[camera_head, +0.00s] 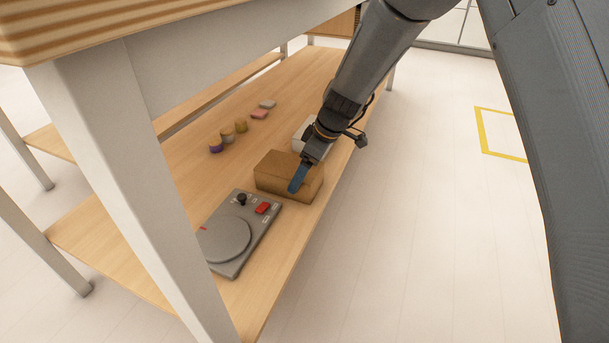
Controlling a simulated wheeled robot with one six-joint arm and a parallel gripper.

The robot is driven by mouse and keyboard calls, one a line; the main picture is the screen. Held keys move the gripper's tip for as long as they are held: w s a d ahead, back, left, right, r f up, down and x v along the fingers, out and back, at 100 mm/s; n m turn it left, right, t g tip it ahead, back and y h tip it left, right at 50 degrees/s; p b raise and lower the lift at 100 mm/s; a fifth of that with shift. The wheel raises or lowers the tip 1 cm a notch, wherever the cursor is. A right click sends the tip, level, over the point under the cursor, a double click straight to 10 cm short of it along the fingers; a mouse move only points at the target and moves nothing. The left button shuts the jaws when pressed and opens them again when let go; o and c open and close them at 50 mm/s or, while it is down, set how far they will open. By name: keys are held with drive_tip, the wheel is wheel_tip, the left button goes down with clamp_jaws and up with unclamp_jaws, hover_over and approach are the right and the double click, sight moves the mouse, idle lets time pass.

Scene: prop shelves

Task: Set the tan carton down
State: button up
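The tan carton (272,172) is a brown box at the right edge of the lower wooden shelf, just behind the grey turntable. It looks level, and I see no clear gap under it, but I cannot tell if it touches the shelf. My gripper (299,178) reaches down over the carton's right part. One blue finger lies against or in front of its near face. The other finger is hidden, so the grip itself cannot be made out.
The grey turntable (224,241) with a red button sits in front of the carton. A white box (299,142) stands just behind it. Several small coloured items, including a purple-based one (215,146), line the shelf's left. A table leg (150,190) and tabletop (110,22) frame the space.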

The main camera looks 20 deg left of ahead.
drive_tip(key=shift+r, duration=0.1)
drive_tip(key=shift+f, duration=0.2)
drive_tip(key=o, duration=1.1)
drive_tip(key=shift+r, duration=0.15)
